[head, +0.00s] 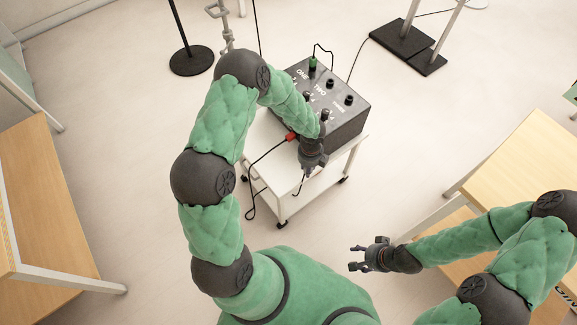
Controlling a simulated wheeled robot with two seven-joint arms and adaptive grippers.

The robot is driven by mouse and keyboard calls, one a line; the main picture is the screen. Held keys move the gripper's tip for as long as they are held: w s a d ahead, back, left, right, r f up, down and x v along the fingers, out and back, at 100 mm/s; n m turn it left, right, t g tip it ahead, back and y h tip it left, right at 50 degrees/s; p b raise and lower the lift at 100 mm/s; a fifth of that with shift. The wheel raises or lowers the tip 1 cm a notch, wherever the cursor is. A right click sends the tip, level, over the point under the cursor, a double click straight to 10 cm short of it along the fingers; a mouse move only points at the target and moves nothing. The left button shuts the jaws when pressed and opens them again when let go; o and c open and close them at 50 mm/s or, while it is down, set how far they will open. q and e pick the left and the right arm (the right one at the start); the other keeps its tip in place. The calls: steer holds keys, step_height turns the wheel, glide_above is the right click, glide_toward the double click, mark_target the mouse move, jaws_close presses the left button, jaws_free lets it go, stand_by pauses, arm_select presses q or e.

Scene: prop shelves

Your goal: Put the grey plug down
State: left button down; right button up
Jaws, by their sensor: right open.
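My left gripper (308,172) points down over the front of the white cart (283,190), just in front of the black box (345,125). Its fingers are small and dark here, and I cannot tell whether they are open or shut. A short dark cable end (299,187) shows right beside the fingertips. I cannot make out the grey plug; the gripper and arm may hide it. My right gripper (355,258) is open and empty, above the floor to the right of the cart.
The black box has labelled sockets on top, with a green plug (312,64) in one. A red plug (291,136) with a black cable is at its front left. Wooden tables stand left (45,200) and right (535,155).

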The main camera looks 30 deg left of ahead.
arm_select(q)
steer(key=shift+s+f+m, duration=0.15)
steer(key=shift+f+m, duration=0.55)
steer(key=shift+m, duration=0.3)
steer(key=shift+a+f, duration=0.15)
steer(key=shift+m, duration=0.3)
steer(key=w+a+f+b, duration=0.1)
steer(key=w+a+f, duration=0.1)
steer(key=a+f, duration=0.1)
steer(key=w+a+f+b, duration=0.1)
steer(key=w+a+f, duration=0.1)
steer(key=a+f, duration=0.1)
steer(key=w+a+f+b, duration=0.1)
steer(key=w+a+f, duration=0.1)
steer(key=a, duration=0.3)
steer(key=shift+w+a+f+b, duration=0.25)
steer(key=shift+w+f+b, duration=0.15)
steer(key=shift+f, duration=0.25)
steer(key=shift+w+a+f+b, duration=0.15)
steer(key=shift+f+b, duration=0.55)
steer(key=shift+f, duration=1.1)
steer(key=shift+f, duration=0.15)
steer(key=c, duration=1)
jaws_free()
steer(key=shift+o, duration=0.2)
